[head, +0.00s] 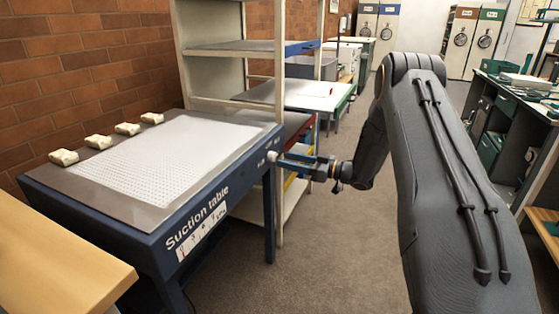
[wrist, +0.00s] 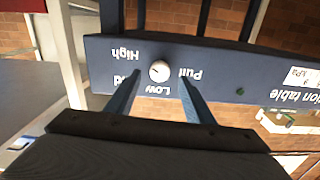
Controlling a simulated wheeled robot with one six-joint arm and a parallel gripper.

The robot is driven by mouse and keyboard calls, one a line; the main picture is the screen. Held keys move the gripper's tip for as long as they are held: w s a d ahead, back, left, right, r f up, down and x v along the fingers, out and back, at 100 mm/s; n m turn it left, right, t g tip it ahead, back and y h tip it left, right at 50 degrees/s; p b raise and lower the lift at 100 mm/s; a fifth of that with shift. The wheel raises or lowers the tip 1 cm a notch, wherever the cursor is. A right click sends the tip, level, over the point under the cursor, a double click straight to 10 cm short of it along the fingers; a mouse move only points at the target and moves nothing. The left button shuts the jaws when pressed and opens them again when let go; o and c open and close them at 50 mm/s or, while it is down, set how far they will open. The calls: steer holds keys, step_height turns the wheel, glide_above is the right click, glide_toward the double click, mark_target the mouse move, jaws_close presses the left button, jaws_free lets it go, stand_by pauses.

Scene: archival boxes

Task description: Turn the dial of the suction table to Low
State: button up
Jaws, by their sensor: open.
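The suction table (head: 128,240) stands at the left in the head view, with a blue frame and a white perforated top. Its dial (head: 272,156) is a small pale round knob at the right end of the front panel. In the wrist view the dial (wrist: 159,71) shows close up, with upside-down labels around it. "Low" and "High" are readable; a label at its left is partly hidden by a finger. I cannot tell where the dial points. My gripper (head: 284,162) is open at the panel, its two fingers on either side of the dial, apart from it.
Several small cream bags (head: 98,141) lie along the table's back edge. A shelf rack (head: 210,75) stands just behind the table's right end. A wooden bench (head: 50,260) is at the near left. The floor (head: 310,265) right of the table is clear. A green dot (wrist: 240,91) is on the panel.

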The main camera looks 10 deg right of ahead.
mark_target(275, 158)
steer(key=shift+x, duration=1.95)
steer(key=c, duration=1)
steer(key=shift+c, duration=0.2)
